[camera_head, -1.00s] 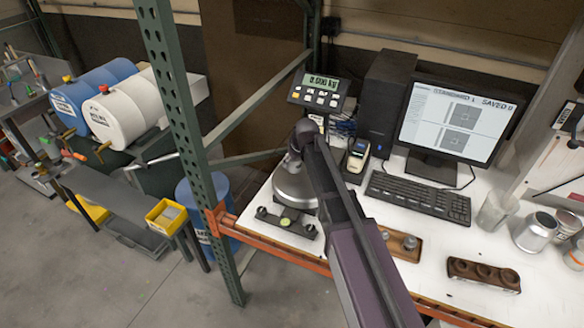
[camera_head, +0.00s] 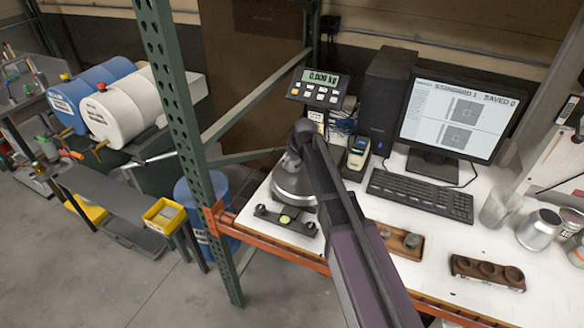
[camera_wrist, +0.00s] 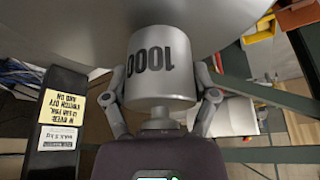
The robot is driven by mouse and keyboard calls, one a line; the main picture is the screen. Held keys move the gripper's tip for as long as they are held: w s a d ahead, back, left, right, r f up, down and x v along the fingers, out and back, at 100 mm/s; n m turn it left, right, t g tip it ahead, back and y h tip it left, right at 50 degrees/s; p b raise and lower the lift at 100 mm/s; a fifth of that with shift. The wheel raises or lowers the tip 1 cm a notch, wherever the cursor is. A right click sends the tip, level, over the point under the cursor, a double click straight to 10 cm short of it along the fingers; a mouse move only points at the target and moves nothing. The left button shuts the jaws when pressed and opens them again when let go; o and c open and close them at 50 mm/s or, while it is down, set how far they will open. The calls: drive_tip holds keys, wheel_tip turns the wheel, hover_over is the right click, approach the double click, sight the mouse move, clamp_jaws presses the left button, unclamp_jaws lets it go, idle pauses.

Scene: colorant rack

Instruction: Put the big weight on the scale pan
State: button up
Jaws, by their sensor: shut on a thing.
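The big weight is a grey metal cylinder (camera_wrist: 160,78) marked 1000, shown upside down in the wrist view. My gripper (camera_wrist: 163,95) is shut on it, with a finger on either side near its knob. The scale pan (camera_wrist: 75,22) is the broad grey surface behind the weight. In the head view the round metal pan (camera_head: 291,190) sits on the scale at the left end of the bench. My arm covers part of the pan and hides the weight there. I cannot tell whether the weight touches the pan.
The scale display (camera_head: 319,88) stands behind the pan, beside a green rack post (camera_head: 185,130). A keyboard (camera_head: 420,195), a monitor (camera_head: 458,118) and two wooden weight holders (camera_head: 487,272) (camera_head: 408,243) are to the right. Cups stand at the far right.

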drive_tip(key=shift+a+f+b, duration=0.1)
drive_tip(key=shift+f+b, duration=0.2)
drive_tip(key=shift+f, duration=0.25)
drive_tip(key=o, duration=1.2)
drive_tip(key=shift+r, duration=0.1)
drive_tip(key=p+v, duration=1.1)
drive_tip(key=v, duration=0.1)
idle(0.8)
